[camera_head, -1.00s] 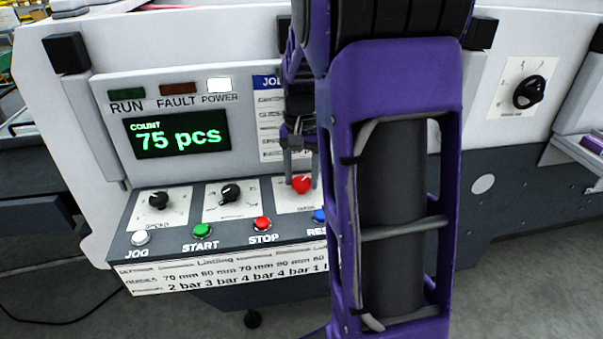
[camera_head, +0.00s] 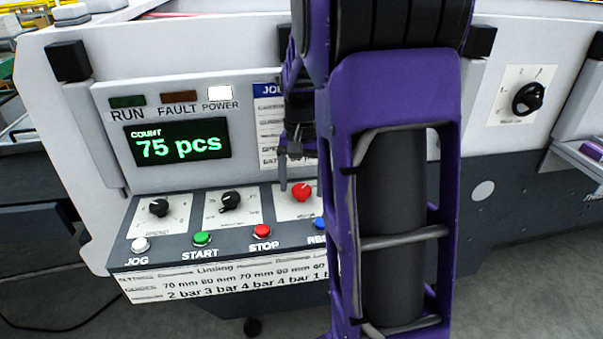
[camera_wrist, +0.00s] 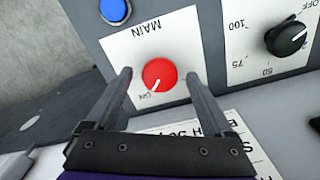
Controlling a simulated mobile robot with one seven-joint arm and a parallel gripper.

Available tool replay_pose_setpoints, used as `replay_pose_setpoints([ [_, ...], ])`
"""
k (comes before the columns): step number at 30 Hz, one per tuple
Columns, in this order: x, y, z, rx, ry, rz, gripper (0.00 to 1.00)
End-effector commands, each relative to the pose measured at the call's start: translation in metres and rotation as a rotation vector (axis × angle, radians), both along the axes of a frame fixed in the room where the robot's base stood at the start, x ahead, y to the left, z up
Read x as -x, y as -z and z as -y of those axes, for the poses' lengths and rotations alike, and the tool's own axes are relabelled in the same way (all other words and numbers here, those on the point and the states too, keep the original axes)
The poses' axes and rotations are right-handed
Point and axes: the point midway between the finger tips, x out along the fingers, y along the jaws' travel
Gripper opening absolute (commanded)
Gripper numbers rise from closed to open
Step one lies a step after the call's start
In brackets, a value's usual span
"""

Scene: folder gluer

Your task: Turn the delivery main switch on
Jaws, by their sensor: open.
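The main switch is a red rotary knob (camera_wrist: 159,75) on a white plate marked MAIN in the wrist view. Its white pointer line points down-left to a small label that looks like ON. In the head view the red knob (camera_head: 301,192) sits at the right of the sloped control panel. My gripper (camera_wrist: 158,74) is open, with one finger on each side of the knob and visible gaps between. In the head view my gripper (camera_head: 300,168) is above the knob, its right finger largely hidden by my arm.
A black knob (camera_wrist: 286,39) with a numbered scale is beside the main switch. A blue button (camera_wrist: 115,11) and the red STOP button (camera_head: 262,231) are close by. The display (camera_head: 177,142) reads 75 pcs and the POWER lamp (camera_head: 220,92) is lit white.

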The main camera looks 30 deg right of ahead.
Motion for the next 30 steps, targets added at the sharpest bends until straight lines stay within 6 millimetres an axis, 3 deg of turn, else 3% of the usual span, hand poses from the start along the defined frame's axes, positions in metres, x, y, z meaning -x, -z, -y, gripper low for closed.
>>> replay_pose_setpoints([
  [5, -0.001, -0.019, 0.000, 0.001, -0.001, 0.004, 0.87],
  [21, -0.001, -0.142, 0.000, 0.002, 0.001, 0.005, 0.87],
  [30, 0.000, -0.173, 0.000, 0.000, 0.001, 0.002, 0.87],
])
